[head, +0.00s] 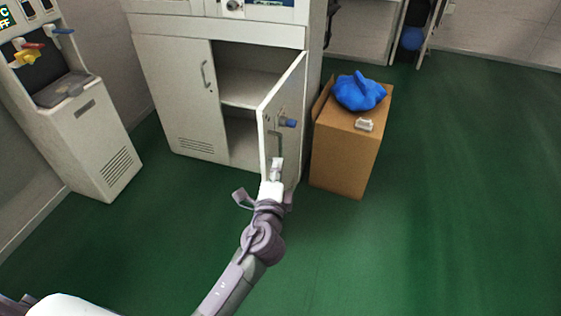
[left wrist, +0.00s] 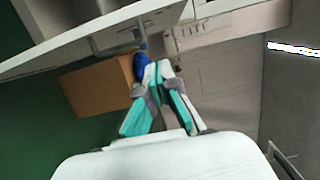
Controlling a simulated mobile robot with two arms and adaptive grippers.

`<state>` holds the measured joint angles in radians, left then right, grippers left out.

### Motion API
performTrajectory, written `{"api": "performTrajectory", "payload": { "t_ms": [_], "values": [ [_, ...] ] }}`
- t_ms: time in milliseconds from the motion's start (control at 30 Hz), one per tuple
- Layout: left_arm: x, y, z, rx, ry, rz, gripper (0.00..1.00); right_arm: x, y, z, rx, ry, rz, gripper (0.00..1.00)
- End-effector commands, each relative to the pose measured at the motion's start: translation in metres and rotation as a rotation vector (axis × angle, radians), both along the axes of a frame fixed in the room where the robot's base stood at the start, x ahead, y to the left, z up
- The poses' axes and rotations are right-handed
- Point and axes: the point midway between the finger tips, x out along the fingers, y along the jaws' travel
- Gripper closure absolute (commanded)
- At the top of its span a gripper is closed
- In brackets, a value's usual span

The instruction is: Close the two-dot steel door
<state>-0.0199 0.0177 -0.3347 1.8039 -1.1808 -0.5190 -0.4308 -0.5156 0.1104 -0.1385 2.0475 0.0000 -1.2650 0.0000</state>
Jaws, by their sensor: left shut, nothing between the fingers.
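A white cabinet door (head: 284,118) stands open on the right side of the cabinet, swung outward. My right gripper is not in view.
The cabinet's left door (head: 181,95) is closed, with shelves showing beside it. A dispenser (head: 80,125) stands left. Green floor is clear in front.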

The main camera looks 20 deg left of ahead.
Motion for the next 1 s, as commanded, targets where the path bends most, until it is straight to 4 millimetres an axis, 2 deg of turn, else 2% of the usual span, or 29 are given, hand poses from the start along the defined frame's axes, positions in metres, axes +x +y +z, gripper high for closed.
{"api": "performTrajectory", "payload": {
  "t_ms": [167,333,533,733,1000],
  "values": [
    [0.021,0.003,0.004,0.004,-0.005,0.002,1.0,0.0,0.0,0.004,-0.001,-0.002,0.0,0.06],
    [0.057,0.009,0.003,0.004,-0.005,0.003,1.0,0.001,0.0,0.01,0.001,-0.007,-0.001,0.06],
    [0.098,0.014,0.002,0.001,-0.003,0.001,1.0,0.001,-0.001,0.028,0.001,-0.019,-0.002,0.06],
    [0.1,0.043,0.002,0.003,-0.001,0.002,1.0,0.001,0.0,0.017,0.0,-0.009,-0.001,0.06],
    [0.101,0.054,0.002,-0.001,0.0,0.0,1.0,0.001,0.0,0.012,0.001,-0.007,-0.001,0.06]
  ]
}}
